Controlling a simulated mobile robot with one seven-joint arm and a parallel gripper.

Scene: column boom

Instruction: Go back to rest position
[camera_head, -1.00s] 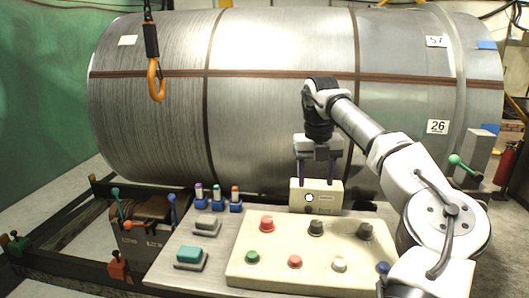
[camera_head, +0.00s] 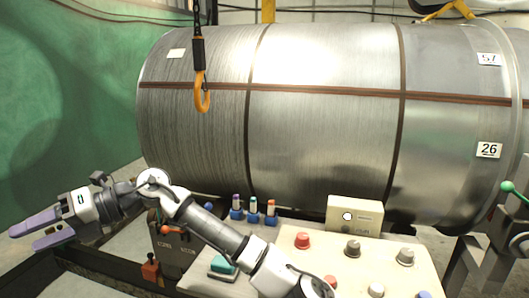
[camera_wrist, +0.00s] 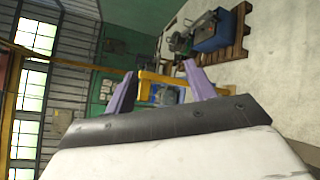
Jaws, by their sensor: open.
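My gripper (camera_head: 36,230) is at the far left of the head view, with its purple fingers pointing left. It is open and nothing shows between its fingers. In the wrist view the two purple fingers (camera_wrist: 158,88) stand apart, with the room behind them. My arm stretches from the bottom right to the left, across the front of the control panel (camera_head: 420,260). The gripper is left of the panel and clear of it. The arm hides part of the panel's left side.
A large metal cylinder (camera_head: 320,130) fills the back. An orange hook (camera_head: 202,95) hangs at upper left. The panel carries a red button (camera_head: 302,240), dark knobs (camera_head: 353,248) and a cream box (camera_head: 354,215). The wrist view shows a wooden pallet (camera_wrist: 228,45) and open floor.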

